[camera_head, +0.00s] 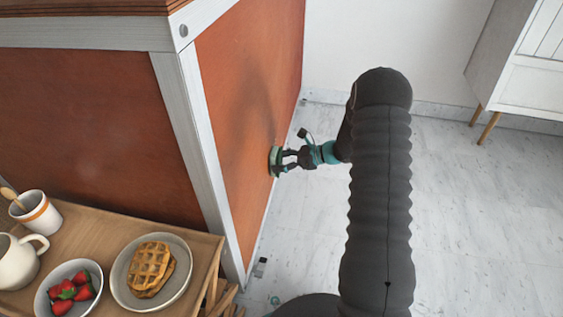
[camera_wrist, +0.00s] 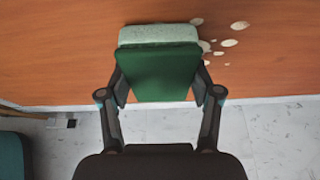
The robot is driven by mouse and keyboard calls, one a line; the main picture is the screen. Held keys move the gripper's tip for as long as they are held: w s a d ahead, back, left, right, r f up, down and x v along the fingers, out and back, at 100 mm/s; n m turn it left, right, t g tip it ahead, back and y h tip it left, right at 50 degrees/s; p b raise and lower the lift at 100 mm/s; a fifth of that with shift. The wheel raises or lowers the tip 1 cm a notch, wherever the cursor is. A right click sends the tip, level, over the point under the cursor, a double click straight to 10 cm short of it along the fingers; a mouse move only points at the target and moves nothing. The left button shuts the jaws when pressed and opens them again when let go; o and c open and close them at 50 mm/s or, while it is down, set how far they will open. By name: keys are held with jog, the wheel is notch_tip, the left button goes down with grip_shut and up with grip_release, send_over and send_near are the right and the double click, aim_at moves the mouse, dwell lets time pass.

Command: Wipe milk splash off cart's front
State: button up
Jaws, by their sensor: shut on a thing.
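The cart's orange-brown front panel (camera_head: 247,100) stands upright at the centre left, with white framing. In the wrist view, several pale milk spots (camera_wrist: 229,43) show on the panel (camera_wrist: 60,50), above and to the right of the sponge. My gripper (camera_head: 284,160) is shut on a green sponge or scrubber (camera_head: 274,161), which is at the panel and seems to touch it. In the wrist view, my gripper (camera_wrist: 157,92) holds its dark green back (camera_wrist: 157,72), with a pale green pad (camera_wrist: 158,33) toward the panel. Any milk behind the pad is hidden.
A wooden side table (camera_head: 205,245) at the lower left bears a waffle plate (camera_head: 182,285), a strawberry bowl (camera_head: 45,300), a striped cup (camera_head: 47,216) and a cream jug (camera_head: 12,265). A white cabinet (camera_head: 530,60) stands at the far right. The pale floor (camera_head: 480,230) on the right is clear.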

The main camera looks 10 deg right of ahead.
jog(key=w+d, duration=0.3)
jog(key=w, duration=0.4)
jog(key=shift+b, duration=0.4)
dwell(0.3)
jog(key=shift+s+a+p, duration=0.1)
jog(key=shift+s+a, duration=0.45)
jog(key=shift+s, duration=0.65)
jog(key=shift+s+a+p, duration=0.15)
jog(key=shift+s+a, duration=0.45)
jog(key=shift+s, duration=0.65)
jog(key=shift+s+a+p, duration=0.1)
jog(key=shift+s+a, duration=0.45)
jog(key=shift+s, duration=0.65)
jog(key=shift+r, duration=0.1)
jog(key=shift+d, duration=0.1)
jog(key=w+d, duration=0.3)
jog(key=w, duration=0.4)
jog(key=shift+w+b, duration=0.15)
jog(key=shift+b, duration=0.15)
